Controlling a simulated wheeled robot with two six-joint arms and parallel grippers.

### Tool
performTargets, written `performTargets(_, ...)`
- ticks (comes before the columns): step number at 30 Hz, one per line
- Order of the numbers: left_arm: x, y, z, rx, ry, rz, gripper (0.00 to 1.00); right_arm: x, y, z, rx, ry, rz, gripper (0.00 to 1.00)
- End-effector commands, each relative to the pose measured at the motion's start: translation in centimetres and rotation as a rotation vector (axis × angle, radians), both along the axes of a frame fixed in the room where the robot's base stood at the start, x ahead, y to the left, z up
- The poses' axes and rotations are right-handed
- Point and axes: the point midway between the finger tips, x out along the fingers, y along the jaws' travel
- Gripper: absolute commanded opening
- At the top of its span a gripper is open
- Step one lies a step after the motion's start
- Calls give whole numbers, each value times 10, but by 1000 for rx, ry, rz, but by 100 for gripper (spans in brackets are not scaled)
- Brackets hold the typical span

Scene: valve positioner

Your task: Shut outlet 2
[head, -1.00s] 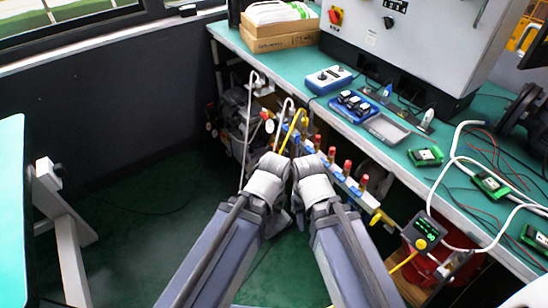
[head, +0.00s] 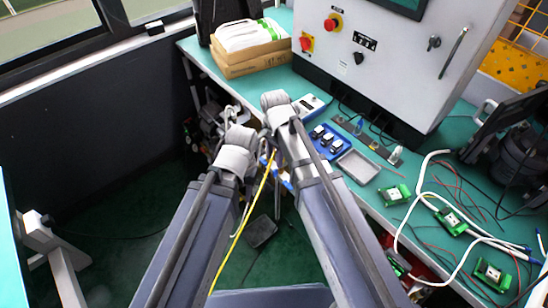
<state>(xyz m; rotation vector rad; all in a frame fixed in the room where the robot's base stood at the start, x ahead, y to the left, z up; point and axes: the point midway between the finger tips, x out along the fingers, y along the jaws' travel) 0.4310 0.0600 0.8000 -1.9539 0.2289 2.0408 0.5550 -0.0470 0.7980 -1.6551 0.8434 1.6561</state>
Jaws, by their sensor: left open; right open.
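The valve manifold below the bench's front edge is mostly hidden behind my arms. Only a short blue and white piece of it (head: 267,161) shows between my wrists. I cannot pick out outlet 2 or its handle. My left gripper (head: 240,137) is over the manifold's left end, near the pale bent pipes. My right gripper (head: 274,99) is higher in the picture, in front of the bench edge. Both are open; their fingers are largely hidden by the wrists, and nothing shows held. I cannot tell whether either touches the manifold.
The green bench (head: 372,200) carries a blue tray (head: 328,142), a grey tray (head: 358,166), circuit boards and a white cable (head: 402,225). A grey control cabinet (head: 385,70) stands behind. A yellow hose (head: 243,222) hangs between my arms. Floor at left is mostly clear.

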Motion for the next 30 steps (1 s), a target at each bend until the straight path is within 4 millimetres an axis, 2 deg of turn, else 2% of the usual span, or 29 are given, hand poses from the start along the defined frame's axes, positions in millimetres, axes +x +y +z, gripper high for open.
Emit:
performTargets(11,0,0,-15,0,0,0,42,0,0,-15,0,0,-2,42)
performTargets(24,0,0,-69,0,0,-1,42,0,0,-69,0,0,-1,42)
performTargets(30,0,0,-80,0,0,-1,42,0,0,-80,0,0,-1,42)
